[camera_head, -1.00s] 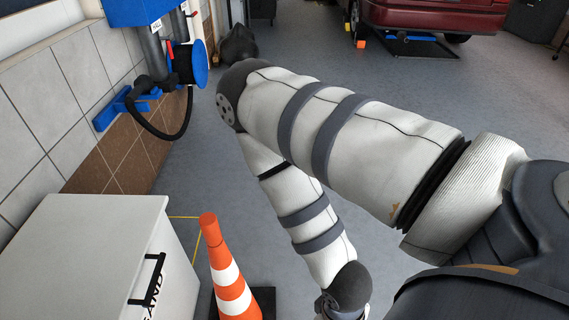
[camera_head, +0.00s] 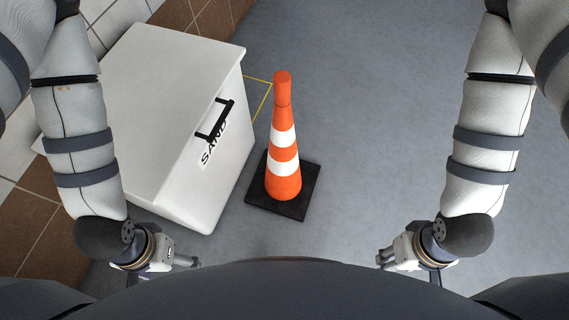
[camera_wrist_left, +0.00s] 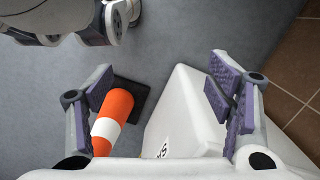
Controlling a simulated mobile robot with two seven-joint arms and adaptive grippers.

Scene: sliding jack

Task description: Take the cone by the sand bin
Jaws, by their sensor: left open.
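The orange and white striped cone (camera_head: 284,150) stands upright on its black square base, to the right of the white sand bin (camera_head: 150,110). My left gripper (camera_head: 190,262) is low in the head view, in front of the bin and nearer to me than the cone. In the left wrist view it is open (camera_wrist_left: 163,90) and empty, with the cone (camera_wrist_left: 112,118) showing beside the left finger and partly hidden by it, and the bin (camera_wrist_left: 185,110) between the fingers. My right gripper (camera_head: 388,258) is at the lower right, apart from the cone; its jaws are too small to judge.
Grey floor (camera_head: 370,110) is clear to the right of the cone and beyond it. A yellow line (camera_head: 262,100) marks the floor behind the cone. The tiled wall (camera_head: 215,15) runs along the left, behind the bin.

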